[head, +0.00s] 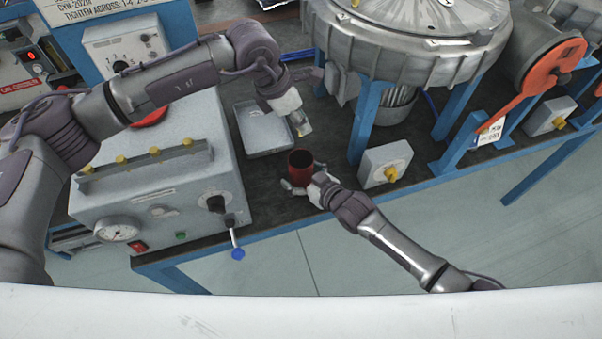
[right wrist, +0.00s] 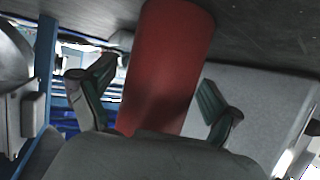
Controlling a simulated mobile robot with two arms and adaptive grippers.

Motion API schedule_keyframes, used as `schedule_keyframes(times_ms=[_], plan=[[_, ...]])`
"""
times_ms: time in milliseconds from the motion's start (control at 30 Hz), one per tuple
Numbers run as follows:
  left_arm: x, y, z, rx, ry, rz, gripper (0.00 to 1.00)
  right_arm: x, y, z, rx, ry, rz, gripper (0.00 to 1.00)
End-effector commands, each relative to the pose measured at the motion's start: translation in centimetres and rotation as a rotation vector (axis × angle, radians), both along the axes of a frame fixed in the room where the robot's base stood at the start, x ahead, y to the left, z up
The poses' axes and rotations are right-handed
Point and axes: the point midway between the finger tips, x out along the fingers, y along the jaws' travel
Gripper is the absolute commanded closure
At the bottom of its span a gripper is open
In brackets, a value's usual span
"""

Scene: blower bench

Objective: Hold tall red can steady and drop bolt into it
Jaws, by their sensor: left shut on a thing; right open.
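The tall red can (head: 301,170) stands upright near the bench's front edge, its dark open top facing up. In the right wrist view the can (right wrist: 168,65) is between the two fingers of my right gripper (right wrist: 156,103). Gaps show on both sides, so this gripper is open around the can. It also shows in the head view (head: 302,186). My left gripper (head: 302,127) is above and just behind the can's mouth. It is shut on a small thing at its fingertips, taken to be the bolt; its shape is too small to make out.
A shallow grey tray (head: 255,151) lies behind and left of the can. A large grey machine box (head: 160,190) with a blue-knobbed lever is at left. A small box with a yellow knob (head: 386,165) is at right. The blower housing (head: 410,50) stands behind on blue legs.

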Motion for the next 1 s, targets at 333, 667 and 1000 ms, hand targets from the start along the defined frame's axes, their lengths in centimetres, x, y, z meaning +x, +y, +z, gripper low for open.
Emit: schedule_keyframes(times_ms=[333,667,1000], plan=[[0.0,0.0,0.0,0.0,0.0,0.0,1.0,0.0,0.0,0.0,0.0,0.0,0.0,0.38],[0.0,0.0,0.0,0.0,0.0,0.0,1.0,0.0,-0.1,0.0,0.0,0.0,0.0,0.75],[-0.2,0.1,-1.1,-0.001,0.002,0.0,1.0,0.0,-0.1,0.0,-0.001,0.001,-0.001,0.75]])
